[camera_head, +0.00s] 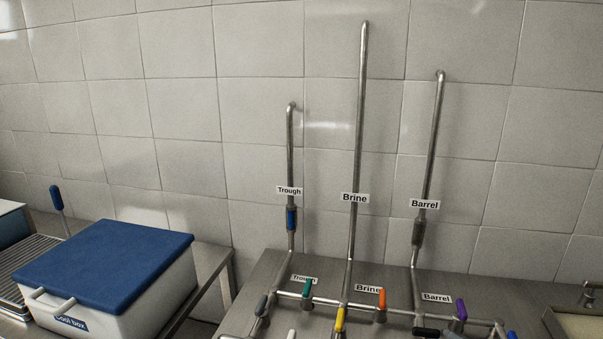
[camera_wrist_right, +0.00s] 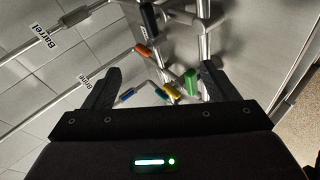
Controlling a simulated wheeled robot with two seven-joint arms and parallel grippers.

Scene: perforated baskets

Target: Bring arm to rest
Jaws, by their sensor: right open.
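My right gripper (camera_wrist_right: 158,78) shows in the right wrist view, with its two dark fingers spread wide apart. Nothing is held between them. Beyond the fingers are pipes with coloured valve levers: green (camera_wrist_right: 191,82), yellow (camera_wrist_right: 172,91), blue (camera_wrist_right: 127,95) and orange (camera_wrist_right: 142,49). A dark lever (camera_wrist_right: 149,16) is near the top. I cannot tell how far the fingers are from the levers. Neither gripper can be made out in the head view; the left one is in no view.
Steel pipes labelled Trough (camera_head: 289,191), Brine (camera_head: 355,198) and Barrel (camera_head: 424,204) rise against the tiled wall. A valve manifold (camera_head: 350,306) spans the steel counter (camera_head: 262,276). A white cool box with a blue lid (camera_head: 110,258) stands at left, beyond a gap.

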